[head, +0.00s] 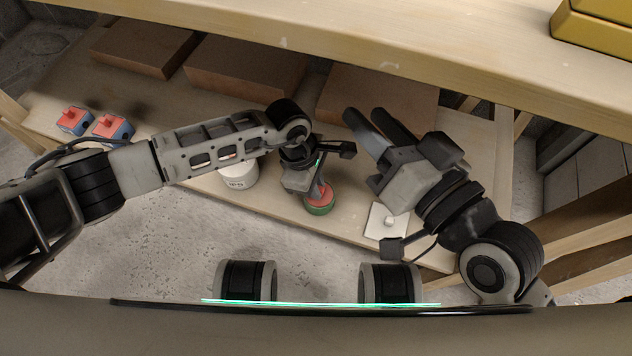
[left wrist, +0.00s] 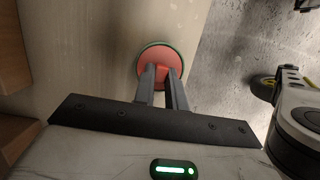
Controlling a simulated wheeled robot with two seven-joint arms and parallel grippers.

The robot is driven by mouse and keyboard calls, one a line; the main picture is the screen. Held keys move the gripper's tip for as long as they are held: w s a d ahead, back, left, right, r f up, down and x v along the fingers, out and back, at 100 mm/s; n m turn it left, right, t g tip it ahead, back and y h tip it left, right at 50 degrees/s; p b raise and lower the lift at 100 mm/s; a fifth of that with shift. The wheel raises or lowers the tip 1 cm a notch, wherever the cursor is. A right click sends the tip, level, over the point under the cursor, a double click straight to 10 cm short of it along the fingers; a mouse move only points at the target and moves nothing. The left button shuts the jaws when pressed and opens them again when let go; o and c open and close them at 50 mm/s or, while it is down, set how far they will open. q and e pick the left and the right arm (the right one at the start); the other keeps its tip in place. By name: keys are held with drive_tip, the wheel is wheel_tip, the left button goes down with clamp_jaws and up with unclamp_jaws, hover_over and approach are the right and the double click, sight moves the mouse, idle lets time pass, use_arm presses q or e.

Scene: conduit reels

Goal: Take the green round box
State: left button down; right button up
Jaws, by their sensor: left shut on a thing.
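The green round box (head: 320,208) stands on the lower wooden shelf near its front edge, with a red lid and a green side. In the left wrist view its red lid (left wrist: 147,58) has a green rim around it. My left gripper (head: 317,189) is over the box from above. In the left wrist view my left gripper's fingers (left wrist: 161,73) are shut on the red knob in the middle of the lid. My right gripper (head: 363,112) is open and empty, over the shelf to the right of the box.
A white round container (head: 240,176) stands left of the box, partly behind my left arm. A white square plate with a knob (head: 378,222) lies to the right. Brown boxes (head: 245,72) line the back. Two red-and-blue items (head: 112,127) sit far left. An upper shelf (head: 350,35) overhangs.

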use_arm(q)
drive_tip(key=shift+p+v, duration=0.55)
drive_tip(key=shift+v, duration=0.25)
drive_tip(key=shift+d+r+p, duration=0.2)
drive_tip(key=shift+r+p, duration=1.4)
drive_tip(key=shift+r, duration=0.4)
